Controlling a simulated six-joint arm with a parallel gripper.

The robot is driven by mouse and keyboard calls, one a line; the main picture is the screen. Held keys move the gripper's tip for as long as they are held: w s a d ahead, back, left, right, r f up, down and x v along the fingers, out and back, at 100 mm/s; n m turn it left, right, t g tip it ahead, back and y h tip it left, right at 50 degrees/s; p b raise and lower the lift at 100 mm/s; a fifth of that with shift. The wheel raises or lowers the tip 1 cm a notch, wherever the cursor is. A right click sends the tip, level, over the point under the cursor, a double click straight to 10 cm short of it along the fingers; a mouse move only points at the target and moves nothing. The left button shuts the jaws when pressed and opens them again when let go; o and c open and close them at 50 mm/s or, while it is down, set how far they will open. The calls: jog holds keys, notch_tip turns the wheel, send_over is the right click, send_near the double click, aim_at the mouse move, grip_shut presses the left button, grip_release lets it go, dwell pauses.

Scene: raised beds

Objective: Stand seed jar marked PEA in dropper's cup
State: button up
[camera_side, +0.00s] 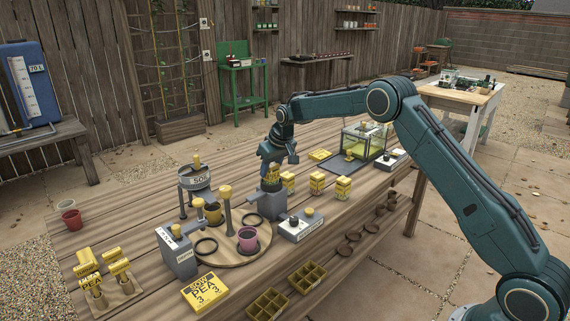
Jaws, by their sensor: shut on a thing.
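My gripper (273,163) points down over the wooden table and is shut on a small yellow-lidded seed jar (271,181). The jar is upright, at the top of a grey block-shaped device (271,204), which looks like the dropper. I cannot tell whether the jar rests in its cup or hangs just above it. The label on the held jar is too small and partly hidden to read. Three similar yellow seed jars, a left one (288,182), a middle one (317,184) and a right one (343,189), stand in a row to the right.
A round wooden board (222,255) carries a pink pot (248,239), dark rings and posts. A white switch box (301,226) stands close to the grey device. A yellow PEA card (205,291) lies in front. A clear case (364,139) stands farther back.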

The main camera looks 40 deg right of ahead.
jog(key=shift+f, duration=0.1)
jog(key=o, duration=1)
jog(key=shift+o, duration=0.2)
jog(key=v, duration=1.2)
